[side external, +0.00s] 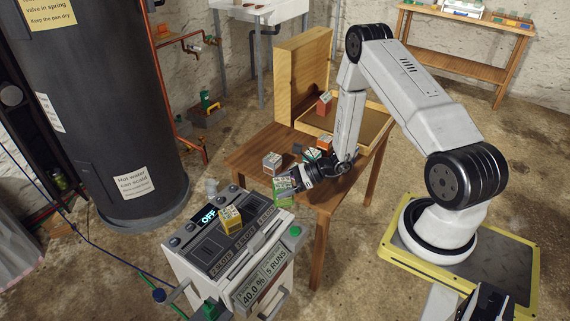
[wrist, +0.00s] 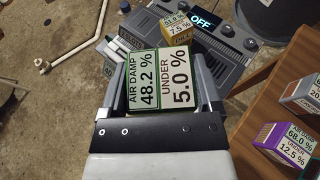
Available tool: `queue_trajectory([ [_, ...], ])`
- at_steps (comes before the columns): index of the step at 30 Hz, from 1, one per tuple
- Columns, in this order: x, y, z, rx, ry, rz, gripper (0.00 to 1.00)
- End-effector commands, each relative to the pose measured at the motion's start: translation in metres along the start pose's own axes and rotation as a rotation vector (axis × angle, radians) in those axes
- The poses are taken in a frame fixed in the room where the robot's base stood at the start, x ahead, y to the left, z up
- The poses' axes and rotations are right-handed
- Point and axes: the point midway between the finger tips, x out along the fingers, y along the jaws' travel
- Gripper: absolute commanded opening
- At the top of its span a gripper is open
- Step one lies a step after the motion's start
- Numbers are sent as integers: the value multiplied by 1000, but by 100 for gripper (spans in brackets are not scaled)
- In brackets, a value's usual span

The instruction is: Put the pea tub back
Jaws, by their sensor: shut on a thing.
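My gripper (side external: 297,180) is shut on a green-edged tub (side external: 284,193), held out past the left edge of the wooden table, near the grey machine. In the wrist view the same tub (wrist: 158,78) sits between my fingers (wrist: 158,84). Its labels read "AIR DAMP 48.2 %" and "UNDER 5.0 %". I read no pea name on it, so I cannot confirm that it is the pea tub. A yellow tub (side external: 231,218) stands on top of the grey machine (side external: 200,247), and it also shows in the wrist view (wrist: 177,30).
A red tub (side external: 324,104) is at the wooden tray (side external: 372,122). A tall dark water tank (side external: 105,110) stands left. The machine's display reads "OFF".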

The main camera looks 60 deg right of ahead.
Motion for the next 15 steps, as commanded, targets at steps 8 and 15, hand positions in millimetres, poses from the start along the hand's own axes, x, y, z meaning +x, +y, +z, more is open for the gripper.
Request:
queue_trajectory([
  [8,-27,-5,-9,76,1,-177,20],
  [15,-68,-9,-25,187,2,-438,20],
])
